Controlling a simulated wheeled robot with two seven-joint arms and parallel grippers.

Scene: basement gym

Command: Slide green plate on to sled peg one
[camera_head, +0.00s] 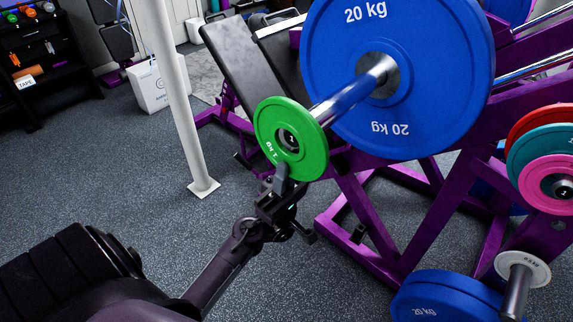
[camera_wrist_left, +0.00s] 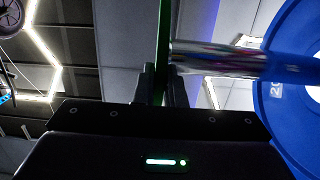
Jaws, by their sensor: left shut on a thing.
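The green plate (camera_head: 265,124) stands upright in the head view, at the near end of a chrome peg (camera_head: 345,99). My left gripper (camera_head: 283,174) is shut on its lower rim from below. In the left wrist view the green plate (camera_wrist_left: 164,35) is edge-on between the fingers (camera_wrist_left: 163,88). The chrome peg (camera_wrist_left: 212,58) runs right from close beside the plate, roughly level with its hole, and no peg shows on the plate's left side. I cannot tell whether the tip is inside the hole. My right gripper is out of view.
A large blue 20 kg plate (camera_head: 440,45) sits further up the same peg. A purple frame (camera_head: 432,215) stands below and behind. A white post (camera_head: 175,95) stands left. Red, teal and pink plates (camera_head: 545,178) hang at the right. The floor (camera_head: 110,170) at left is clear.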

